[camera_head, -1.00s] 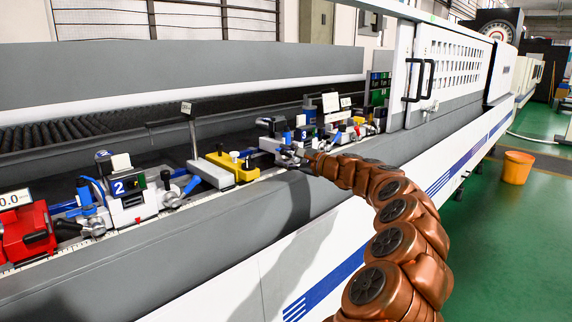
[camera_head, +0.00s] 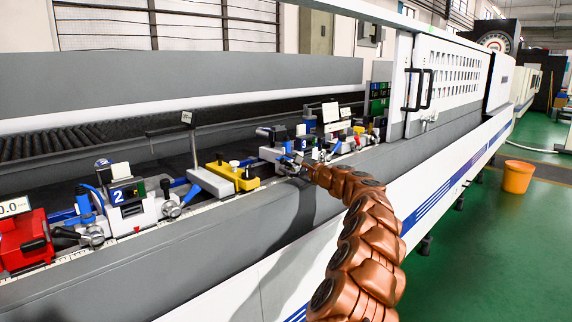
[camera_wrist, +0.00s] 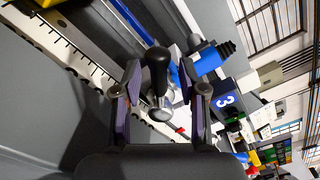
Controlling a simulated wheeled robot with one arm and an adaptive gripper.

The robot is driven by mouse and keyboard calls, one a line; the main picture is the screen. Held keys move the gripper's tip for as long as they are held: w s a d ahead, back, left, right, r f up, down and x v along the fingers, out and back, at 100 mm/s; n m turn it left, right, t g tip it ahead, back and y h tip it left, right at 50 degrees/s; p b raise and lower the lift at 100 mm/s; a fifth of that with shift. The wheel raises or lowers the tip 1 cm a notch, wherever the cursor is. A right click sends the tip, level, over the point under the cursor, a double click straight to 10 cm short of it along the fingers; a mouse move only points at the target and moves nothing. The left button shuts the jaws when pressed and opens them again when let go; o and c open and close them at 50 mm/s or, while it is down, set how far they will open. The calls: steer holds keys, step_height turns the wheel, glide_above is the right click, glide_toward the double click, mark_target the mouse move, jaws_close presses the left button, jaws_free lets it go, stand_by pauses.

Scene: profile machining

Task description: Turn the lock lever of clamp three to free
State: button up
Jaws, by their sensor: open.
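Clamp three (camera_wrist: 226,100) bears a blue plate with a white 3 and shows at the right of the wrist view. It also stands on the rail in the head view (camera_head: 302,144), partly hidden by my gripper. Its lock lever (camera_wrist: 158,66) has a black knob handle and a metal hub. My gripper (camera_wrist: 160,78) is open, with one finger on each side of the lever; I see gaps, and cannot tell whether either finger touches it. In the head view my gripper (camera_head: 306,171) is at clamp three's front, its fingers hard to make out.
A blue handle with a black tip (camera_wrist: 211,60) is close right of the fingers. In the head view, a yellow block (camera_head: 232,176), clamp two (camera_head: 120,197) and a red unit (camera_head: 22,240) stand along the rail to the left. An orange bucket (camera_head: 517,177) stands on the floor.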

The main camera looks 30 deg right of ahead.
steer(key=shift+w+a, duration=0.2)
steer(key=shift+w, duration=0.5)
jaws_close()
stand_by(0.4)
